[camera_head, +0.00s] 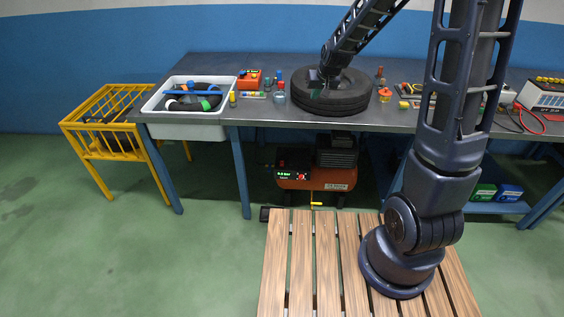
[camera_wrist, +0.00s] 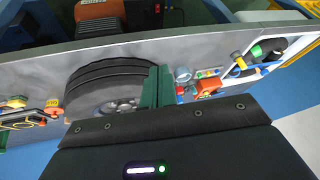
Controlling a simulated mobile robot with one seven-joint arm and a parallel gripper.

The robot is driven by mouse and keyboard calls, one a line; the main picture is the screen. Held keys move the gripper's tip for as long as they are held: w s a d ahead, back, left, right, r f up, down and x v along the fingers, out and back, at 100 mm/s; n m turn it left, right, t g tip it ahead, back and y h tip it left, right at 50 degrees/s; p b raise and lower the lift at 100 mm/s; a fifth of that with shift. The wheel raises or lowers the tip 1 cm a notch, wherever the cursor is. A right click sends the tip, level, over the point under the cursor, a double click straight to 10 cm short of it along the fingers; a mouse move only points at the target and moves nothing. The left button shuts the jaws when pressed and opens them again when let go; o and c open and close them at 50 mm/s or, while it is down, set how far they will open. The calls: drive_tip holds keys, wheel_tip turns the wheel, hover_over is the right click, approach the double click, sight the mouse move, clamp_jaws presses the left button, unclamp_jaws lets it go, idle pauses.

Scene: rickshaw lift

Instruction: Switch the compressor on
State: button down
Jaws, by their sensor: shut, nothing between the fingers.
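The compressor (camera_head: 318,181) stands on the floor under the workbench. It has an orange tank, a black motor block and a dark panel (camera_head: 290,175) with green digits and small red lights. In the wrist view the orange tank (camera_wrist: 98,10) shows at the top, past the bench edge. My gripper (camera_head: 322,78) is up over the bench at the tire, well above the compressor. Its green fingers (camera_wrist: 156,86) are together in the wrist view, with nothing between them.
A black tire (camera_head: 330,101) lies on the workbench (camera_head: 215,69). A white bin (camera_head: 183,117) with hoses sits at the bench's left end, beside a yellow crate (camera_head: 95,150). A wooden slatted platform (camera_head: 301,265) is in front of the compressor. Green floor is open at left.

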drive_tip(key=w+a+f, duration=0.3)
drive_tip(key=a+f, duration=0.5)
drive_tip(key=f, duration=0.5)
drive_tip(key=w+a+f, duration=0.3)
drive_tip(key=a+f, duration=0.5)
drive_tip(key=f, duration=0.6)
drive_tip(key=w+d+f+m+t+h, duration=0.1)
drive_tip(key=w+f+t, duration=0.2)
drive_tip(key=f, duration=0.6)
drive_tip(key=w+f+m+t+h, duration=0.1)
drive_tip(key=w+f+t, duration=0.1)
drive_tip(key=w+f, duration=0.4)
drive_tip(key=shift+d+f+m+t+h, duration=0.3)
drive_tip(key=shift+d+f+t+h, duration=0.1)
drive_tip(key=shift+f, duration=1.85)
drive_tip(key=shift+w+f, duration=0.1)
drive_tip(key=shift+w, duration=0.05)
